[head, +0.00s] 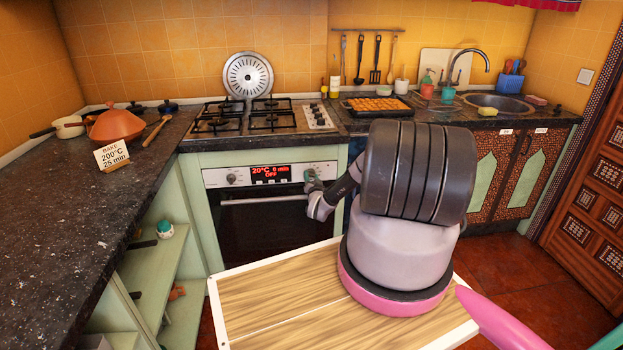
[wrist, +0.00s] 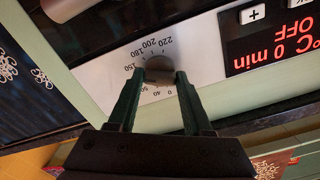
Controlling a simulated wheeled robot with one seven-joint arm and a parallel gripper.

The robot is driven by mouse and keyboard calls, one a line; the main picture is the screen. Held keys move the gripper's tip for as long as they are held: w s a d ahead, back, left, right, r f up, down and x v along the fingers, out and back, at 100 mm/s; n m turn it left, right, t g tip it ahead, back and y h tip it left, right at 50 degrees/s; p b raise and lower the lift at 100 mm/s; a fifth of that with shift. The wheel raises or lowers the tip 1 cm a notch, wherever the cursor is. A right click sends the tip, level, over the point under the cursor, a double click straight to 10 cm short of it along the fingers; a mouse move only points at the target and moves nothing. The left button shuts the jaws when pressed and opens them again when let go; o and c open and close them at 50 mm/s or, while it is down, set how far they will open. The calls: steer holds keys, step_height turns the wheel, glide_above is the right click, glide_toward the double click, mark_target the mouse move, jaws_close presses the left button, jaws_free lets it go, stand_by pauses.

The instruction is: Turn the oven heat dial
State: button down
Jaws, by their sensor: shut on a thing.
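The oven (head: 262,222) is set under the counter, its door shut. Its red display (head: 270,174) reads 20°C, 0 min, OFF in the head view. The heat dial (wrist: 158,64) shows upside down in the wrist view, ringed by numbers from 0 to 220. My gripper (wrist: 158,80) is shut on this dial, one dark finger on each side. In the head view my gripper (head: 314,184) reaches the right end of the oven panel and hides much of the dial. Where the dial points is unclear. A second knob (head: 231,179) sits left of the display.
A card (head: 112,156) on the left counter reads BAKE 200°C 25 min. A wooden-topped table (head: 277,293) stands in front of the oven. A gas hob (head: 262,119) and a tray of food (head: 350,107) are above. An open shelf (head: 160,262) is at left.

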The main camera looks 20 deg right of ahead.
steer(key=m, duration=0.6)
steer(key=shift+f, duration=0.1)
steer(key=m, duration=0.6)
steer(key=shift+m, duration=0.3)
stand_by(0.3)
steer(key=shift+c, duration=1.6)
jaws_free()
steer(key=v, duration=1.1)
steer(key=shift+w, duration=0.1)
